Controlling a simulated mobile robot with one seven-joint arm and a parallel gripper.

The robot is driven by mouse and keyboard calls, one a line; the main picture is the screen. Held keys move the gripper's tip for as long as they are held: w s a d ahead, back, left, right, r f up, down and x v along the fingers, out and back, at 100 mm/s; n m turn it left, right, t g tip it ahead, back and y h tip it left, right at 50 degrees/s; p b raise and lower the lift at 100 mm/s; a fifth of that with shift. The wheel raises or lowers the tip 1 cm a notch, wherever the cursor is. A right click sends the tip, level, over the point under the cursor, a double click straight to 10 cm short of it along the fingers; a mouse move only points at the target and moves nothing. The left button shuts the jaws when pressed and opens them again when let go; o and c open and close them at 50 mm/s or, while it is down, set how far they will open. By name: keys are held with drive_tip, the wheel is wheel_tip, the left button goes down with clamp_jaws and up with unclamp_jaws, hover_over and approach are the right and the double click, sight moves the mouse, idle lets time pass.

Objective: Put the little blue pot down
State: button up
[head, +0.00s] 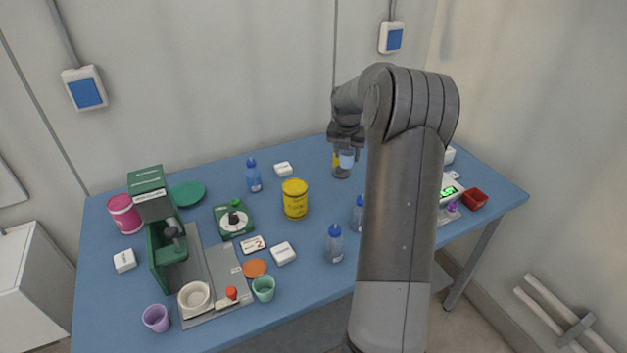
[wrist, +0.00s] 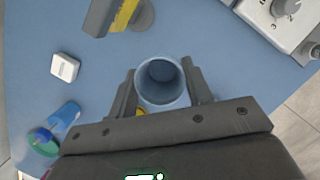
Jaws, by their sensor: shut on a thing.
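The little blue pot (wrist: 162,82) is between the two fingers of my gripper (wrist: 160,74) in the wrist view, its round open mouth facing the camera and looking empty. In the head view my gripper (head: 347,146) is over the back right of the blue table (head: 300,165), shut on the pot (head: 347,159). The pot looks to be held above the tabletop; the exact gap is hard to tell. Part of the pot's side is hidden by the fingers.
A yellow and grey thing (head: 339,167) stands close behind the pot. A yellow tin (head: 295,199), bottles (head: 254,176) and a white block (wrist: 65,67) stand to the left. A grey device with a knob (wrist: 290,15) is at the wrist view's upper right.

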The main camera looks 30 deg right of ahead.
drive_tip(key=w+a+f, duration=0.4)
drive_tip(key=w, duration=0.1)
drive_tip(key=w+a+f, duration=0.2)
drive_tip(key=w+a, duration=0.1)
drive_tip(key=shift+w+f, duration=0.2)
drive_tip(key=shift+f, duration=0.05)
drive_tip(key=shift+a+f, duration=0.1)
drive_tip(key=shift+f, duration=1.95)
drive_tip(key=shift+f, duration=0.15)
drive_tip(key=o, duration=1)
drive_tip(key=shift+c, duration=0.2)
